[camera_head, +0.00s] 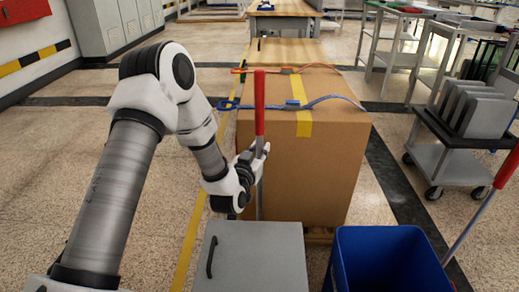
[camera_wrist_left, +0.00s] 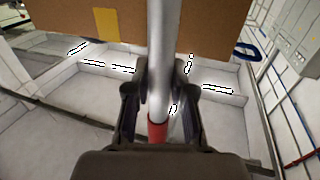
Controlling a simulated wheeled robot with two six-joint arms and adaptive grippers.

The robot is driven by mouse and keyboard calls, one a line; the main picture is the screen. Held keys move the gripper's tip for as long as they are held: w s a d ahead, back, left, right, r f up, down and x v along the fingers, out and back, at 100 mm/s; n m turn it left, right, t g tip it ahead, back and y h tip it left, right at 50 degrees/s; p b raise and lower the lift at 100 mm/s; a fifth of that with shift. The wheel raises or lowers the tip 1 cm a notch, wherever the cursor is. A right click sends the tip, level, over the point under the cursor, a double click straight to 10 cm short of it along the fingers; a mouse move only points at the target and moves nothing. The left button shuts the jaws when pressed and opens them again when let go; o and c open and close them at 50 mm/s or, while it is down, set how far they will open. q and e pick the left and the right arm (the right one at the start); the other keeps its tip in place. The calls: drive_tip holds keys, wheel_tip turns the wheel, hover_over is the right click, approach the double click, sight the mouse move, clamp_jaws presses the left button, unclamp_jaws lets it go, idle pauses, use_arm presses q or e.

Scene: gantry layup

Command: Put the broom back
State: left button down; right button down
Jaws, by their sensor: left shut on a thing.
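The broom (camera_head: 260,103) stands nearly upright in front of the large cardboard box, with a red grip above and a grey shaft below. My left gripper (camera_head: 257,160) is shut on it around where the red grip meets the grey shaft. In the left wrist view the broom's silver shaft (camera_wrist_left: 159,55) runs between the fingers of my left gripper (camera_wrist_left: 157,98), with a bit of red close to the palm. The broom's lower end is hidden behind the grey cabinet in the head view. My right gripper is not in view.
A strapped cardboard box (camera_head: 325,170) is right behind the broom. A grey cabinet (camera_head: 255,250) and a blue bin (camera_head: 388,255) stand in front. Another red-gripped pole (camera_head: 478,220) leans at the right. A cart (camera_head: 455,160) stands at right. Floor at left is open.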

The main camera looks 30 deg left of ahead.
use_arm(q)
drive_tip(key=shift+f, duration=0.3)
drive_tip(key=c, duration=0.9)
unclamp_jaws()
drive_tip(key=shift+s, duration=0.1)
